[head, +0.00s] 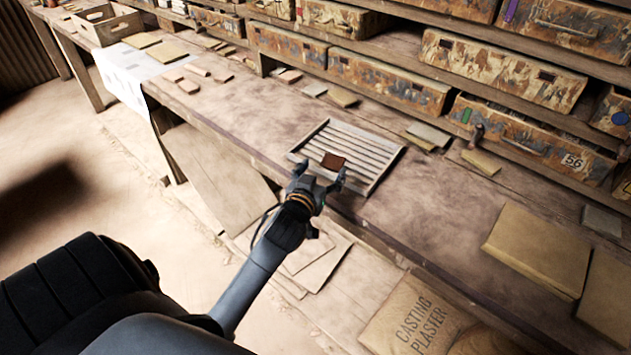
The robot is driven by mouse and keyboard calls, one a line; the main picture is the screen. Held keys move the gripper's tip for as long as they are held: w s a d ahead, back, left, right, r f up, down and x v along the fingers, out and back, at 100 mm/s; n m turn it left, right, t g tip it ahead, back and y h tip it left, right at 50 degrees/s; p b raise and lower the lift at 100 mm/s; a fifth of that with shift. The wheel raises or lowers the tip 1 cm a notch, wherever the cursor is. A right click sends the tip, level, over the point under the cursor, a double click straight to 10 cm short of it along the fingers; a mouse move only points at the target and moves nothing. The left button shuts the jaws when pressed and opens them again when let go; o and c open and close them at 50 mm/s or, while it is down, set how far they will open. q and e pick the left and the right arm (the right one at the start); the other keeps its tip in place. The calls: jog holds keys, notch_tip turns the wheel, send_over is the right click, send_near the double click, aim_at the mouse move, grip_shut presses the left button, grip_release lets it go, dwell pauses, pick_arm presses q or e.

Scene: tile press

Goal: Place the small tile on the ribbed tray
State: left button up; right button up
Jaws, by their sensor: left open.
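The small tile (333,162) is dark brown and square. It lies on the slats of the ribbed tray (377,141), near the tray's front middle. The ribbed tray is a wooden frame with several parallel slats and sits on the workbench near its front edge. My left gripper (320,176) is open at the tray's front edge, with its fingers spread just in front of the tile. It appears apart from the tile, though the exact gap is hard to tell. My right gripper is not in view.
The long wooden workbench (440,190) has clear room right of the tray. Flat pieces (428,135) lie behind it. Paint-stained drawers (390,83) line the shelves at the back. Brown sheets (538,250) lie at right. A casting plaster bag (415,318) is below the bench.

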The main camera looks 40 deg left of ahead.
pick_arm(q)
jog(key=v, duration=0.5)
jog(key=shift+s, duration=0.1)
dwell(0.3)
